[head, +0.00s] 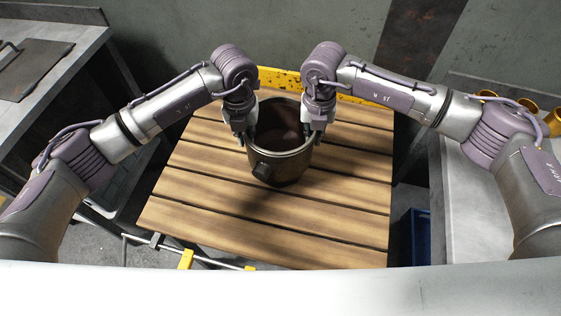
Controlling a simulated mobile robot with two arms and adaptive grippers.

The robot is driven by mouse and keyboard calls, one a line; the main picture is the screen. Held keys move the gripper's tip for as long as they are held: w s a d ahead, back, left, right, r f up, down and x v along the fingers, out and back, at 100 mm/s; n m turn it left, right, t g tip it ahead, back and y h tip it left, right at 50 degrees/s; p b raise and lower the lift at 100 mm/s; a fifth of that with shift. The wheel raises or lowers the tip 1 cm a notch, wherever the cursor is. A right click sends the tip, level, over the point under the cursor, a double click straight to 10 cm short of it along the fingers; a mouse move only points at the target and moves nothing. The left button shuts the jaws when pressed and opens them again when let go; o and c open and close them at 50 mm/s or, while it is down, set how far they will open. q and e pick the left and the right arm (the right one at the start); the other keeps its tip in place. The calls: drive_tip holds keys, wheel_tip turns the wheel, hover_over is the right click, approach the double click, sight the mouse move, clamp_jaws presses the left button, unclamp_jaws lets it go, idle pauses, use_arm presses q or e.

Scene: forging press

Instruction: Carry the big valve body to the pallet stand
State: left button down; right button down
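The big valve body (282,160) is a dark, hollow metal cylinder with a lighter rim and a short stub on its front left. It is upright over the slatted wooden top of the pallet stand (200,190), toward its far side. I cannot tell for sure whether its base touches the slats. My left gripper (243,137) is at the left side of its rim and my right gripper (314,130) at the right side. Both point down at the rim with fingers at the wall. The fingertips are partly hidden, so their closure is hard to tell.
A yellow worn rail (355,98) edges the far side of the stand. A grey bench (50,60) stands left, and a grey table (460,205) with brass-coloured parts (487,95) stands right. A blue bin (418,236) is low at the right. The front slats are clear.

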use_arm(q)
drive_tip(key=shift+f, duration=0.25)
use_arm(e)
drive_tip(key=shift+w+f, duration=0.1)
drive_tip(key=shift+f, duration=0.1)
use_arm(q)
drive_tip(key=c, duration=1.5)
unclamp_jaws()
drive_tip(key=shift+c, duration=0.2)
use_arm(e)
drive_tip(key=c, duration=1.5)
unclamp_jaws()
drive_tip(key=shift+c, duration=0.2)
use_arm(q)
drive_tip(key=o, duration=0.3)
drive_tip(key=shift+s+r, duration=0.1)
drive_tip(key=shift+s, duration=0.1)
use_arm(e)
drive_tip(key=o, duration=0.3)
drive_tip(key=shift+s+r, duration=0.1)
drive_tip(key=shift+s, duration=0.2)
use_arm(q)
drive_tip(key=shift+w, duration=0.1)
use_arm(e)
drive_tip(key=shift+w, duration=0.1)
